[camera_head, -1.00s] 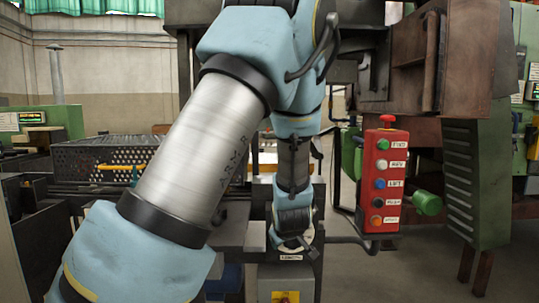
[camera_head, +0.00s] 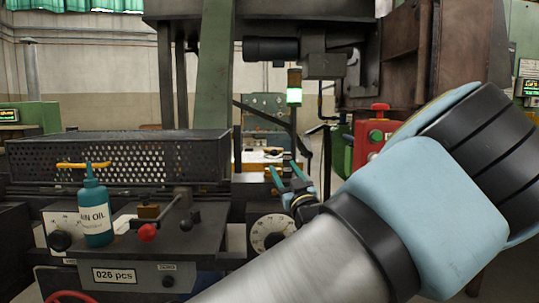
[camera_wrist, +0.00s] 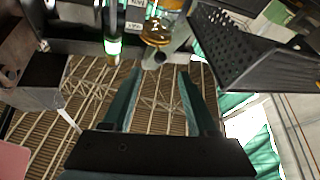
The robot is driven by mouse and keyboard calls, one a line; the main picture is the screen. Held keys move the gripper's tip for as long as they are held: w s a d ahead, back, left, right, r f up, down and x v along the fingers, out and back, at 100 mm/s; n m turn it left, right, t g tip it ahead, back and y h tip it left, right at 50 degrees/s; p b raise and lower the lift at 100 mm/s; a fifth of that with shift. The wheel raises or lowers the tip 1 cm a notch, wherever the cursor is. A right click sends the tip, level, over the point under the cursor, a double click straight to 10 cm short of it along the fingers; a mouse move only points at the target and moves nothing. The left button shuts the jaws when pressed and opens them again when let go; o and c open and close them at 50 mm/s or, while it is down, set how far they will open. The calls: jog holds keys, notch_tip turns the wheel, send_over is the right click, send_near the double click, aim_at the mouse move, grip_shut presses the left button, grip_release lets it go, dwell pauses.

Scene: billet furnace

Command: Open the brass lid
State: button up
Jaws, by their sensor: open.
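A round brass piece (camera_wrist: 155,32), which looks like the brass lid, shows at the top middle of the wrist view, below an amber part. It lies beyond my fingertips and apart from them. I cannot make it out surely in the head view. My gripper (camera_wrist: 159,75) is open, with nothing between its two teal fingers. In the head view my gripper (camera_head: 284,172) is right of the perforated basket, its fingers pointing up and away. My forearm covers the lower right of that view.
A perforated black basket (camera_head: 120,158) stands at left. In front are a teal oil bottle (camera_head: 96,212), a red-knobbed lever (camera_head: 147,232) and a dial (camera_head: 270,232). A green-lit lamp (camera_head: 294,95) stands above my gripper. A red button box (camera_head: 368,140) is partly behind my arm.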

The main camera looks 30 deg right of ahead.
aim_at(275, 155)
jog(key=p+x, duration=0.3)
jog(key=x, duration=0.6)
jog(key=shift+w, duration=0.15)
grip_shut()
dwell(1.1)
